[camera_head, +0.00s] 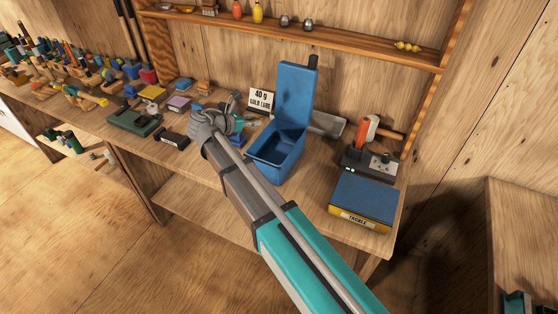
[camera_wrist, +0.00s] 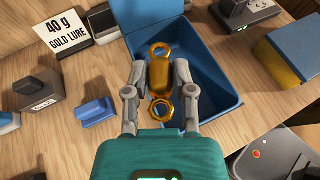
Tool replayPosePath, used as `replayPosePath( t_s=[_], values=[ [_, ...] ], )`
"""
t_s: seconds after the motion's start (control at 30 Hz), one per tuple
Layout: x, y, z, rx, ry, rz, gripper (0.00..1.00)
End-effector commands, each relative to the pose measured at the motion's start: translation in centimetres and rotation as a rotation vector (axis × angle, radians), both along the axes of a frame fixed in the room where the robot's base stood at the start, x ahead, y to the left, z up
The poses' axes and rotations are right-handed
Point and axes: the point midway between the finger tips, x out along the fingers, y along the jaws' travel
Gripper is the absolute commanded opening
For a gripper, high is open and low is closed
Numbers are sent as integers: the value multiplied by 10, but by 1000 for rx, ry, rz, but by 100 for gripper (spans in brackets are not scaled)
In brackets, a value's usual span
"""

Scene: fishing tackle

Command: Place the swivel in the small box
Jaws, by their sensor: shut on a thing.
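The gold-coloured swivel (camera_wrist: 159,74), with a ring at each end, is held between the two fingers of my gripper (camera_wrist: 160,76). In the wrist view it lies in front of the open blue box (camera_wrist: 222,72). In the head view my gripper (camera_head: 242,122) is up near the left side of the blue box (camera_head: 264,165), whose lid (camera_head: 296,88) stands upright. I cannot make out the swivel in the head view. The height of the swivel over the box is hard to tell.
A "40 g GOLD LURE" sign (camera_head: 261,101) stands behind my gripper. A blue-topped yellow tackle box (camera_head: 366,198) and a dark device (camera_head: 371,163) are to the right. Small items, including a dark green tray (camera_head: 135,121), crowd the bench at left.

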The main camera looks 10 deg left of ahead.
Motion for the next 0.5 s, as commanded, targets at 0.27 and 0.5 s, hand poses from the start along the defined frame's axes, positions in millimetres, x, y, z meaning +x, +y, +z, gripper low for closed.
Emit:
replayPosePath(
  t_s=[0.27, 0.5],
  values=[
    [0, 0, 0, 0, 0, 0, 0],
    [7, -13, -9, 0, 0, -2, 0]
  ],
)
